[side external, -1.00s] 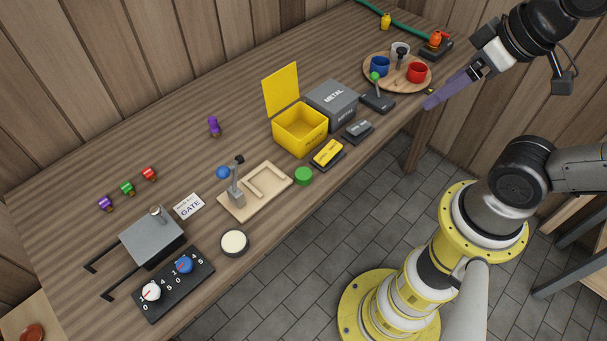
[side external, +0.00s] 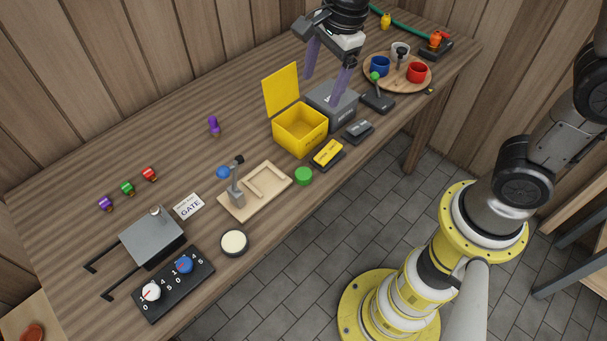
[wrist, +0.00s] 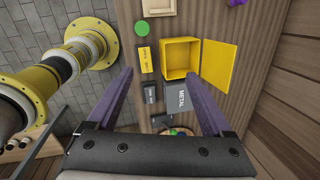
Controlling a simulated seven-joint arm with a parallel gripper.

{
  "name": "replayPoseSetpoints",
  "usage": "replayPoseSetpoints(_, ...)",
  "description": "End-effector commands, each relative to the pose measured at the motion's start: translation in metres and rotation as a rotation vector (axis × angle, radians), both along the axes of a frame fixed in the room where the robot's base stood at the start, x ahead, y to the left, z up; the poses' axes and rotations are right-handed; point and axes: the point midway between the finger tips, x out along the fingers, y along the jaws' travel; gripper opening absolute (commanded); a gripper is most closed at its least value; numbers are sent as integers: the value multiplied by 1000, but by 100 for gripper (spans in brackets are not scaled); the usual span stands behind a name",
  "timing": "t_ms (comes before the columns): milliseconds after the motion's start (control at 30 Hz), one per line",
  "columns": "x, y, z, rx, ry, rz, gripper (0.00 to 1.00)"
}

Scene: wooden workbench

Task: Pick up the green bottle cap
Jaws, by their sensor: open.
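The green bottle cap (side external: 303,176) is a round green disc lying near the front edge of the workbench, right of the light wooden gate board. It also shows in the wrist view (wrist: 141,27), near the top and beyond my fingertips. My gripper (side external: 321,90) is open with nothing between its purple fingers. It hangs above the grey METAL box, behind and to the right of the cap and clear of it. In the wrist view, my gripper (wrist: 161,72) spans the yellow box's near side.
An open yellow box (side external: 300,132), the grey METAL box (side external: 345,112) and a yellow-labelled switch (side external: 327,154) stand around the cap's right side. The gate board (side external: 236,206) with its upright lever is to the left. A wooden tray (side external: 423,82) with cups is at right.

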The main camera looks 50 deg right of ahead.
Motion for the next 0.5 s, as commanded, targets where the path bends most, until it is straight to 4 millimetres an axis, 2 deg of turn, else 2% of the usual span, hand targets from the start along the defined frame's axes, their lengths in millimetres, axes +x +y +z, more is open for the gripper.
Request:
replayPoseSetpoints(33,7,11,-21,-5,47,-8,84)
replayPoseSetpoints(200,13,35,-69,-35,153,36,84)
replayPoseSetpoints(500,5,45,-109,-55,209,68,84)
